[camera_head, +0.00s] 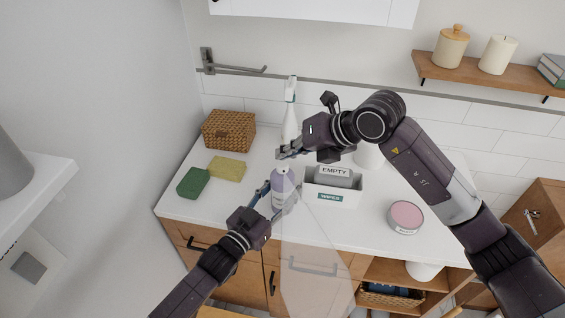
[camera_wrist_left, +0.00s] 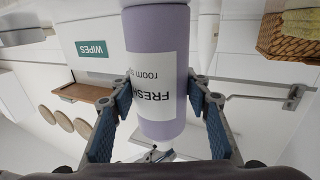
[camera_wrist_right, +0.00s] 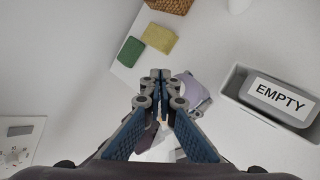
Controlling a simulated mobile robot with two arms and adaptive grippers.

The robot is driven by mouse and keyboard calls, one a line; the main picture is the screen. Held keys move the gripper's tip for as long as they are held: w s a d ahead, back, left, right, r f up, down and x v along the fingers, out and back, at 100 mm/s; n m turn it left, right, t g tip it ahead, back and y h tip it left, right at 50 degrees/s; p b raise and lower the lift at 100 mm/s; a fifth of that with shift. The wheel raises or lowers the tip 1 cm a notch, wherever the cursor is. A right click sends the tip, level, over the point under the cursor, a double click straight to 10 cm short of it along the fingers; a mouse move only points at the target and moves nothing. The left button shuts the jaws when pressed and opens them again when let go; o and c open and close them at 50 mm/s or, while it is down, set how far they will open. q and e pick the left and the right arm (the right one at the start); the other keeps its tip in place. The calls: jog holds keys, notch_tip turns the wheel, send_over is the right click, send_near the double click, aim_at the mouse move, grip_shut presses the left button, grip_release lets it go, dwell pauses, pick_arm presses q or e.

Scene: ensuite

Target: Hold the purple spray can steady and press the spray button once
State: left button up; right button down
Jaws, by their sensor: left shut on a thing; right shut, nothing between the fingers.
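The purple spray can (camera_head: 281,200) stands upright near the counter's front edge. Its light top shows just below my right fingertips in the head view; I cannot make out the spray button clearly. My left gripper (camera_head: 283,192) is shut around the can's body from the front. In the left wrist view its fingers flank the purple can (camera_wrist_left: 158,62), whose white label reads "FRESH room". My right gripper (camera_head: 283,153) is shut and empty, just above the can top. In the right wrist view its closed fingertips (camera_wrist_right: 160,76) partly overlap the can (camera_wrist_right: 194,88); the exact gap cannot be told.
A white spray bottle (camera_head: 290,118) is behind. A wicker basket (camera_head: 228,131), yellow sponge (camera_head: 227,169) and green sponge (camera_head: 193,183) lie left. A pink tin (camera_head: 406,216) is at right.

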aim_at(285, 165)
jog(key=shift+r, duration=0.1)
jog(key=shift+r, duration=2.45)
pick_arm(q)
jog(key=o, duration=1.4)
jog(key=shift+s, duration=0.1)
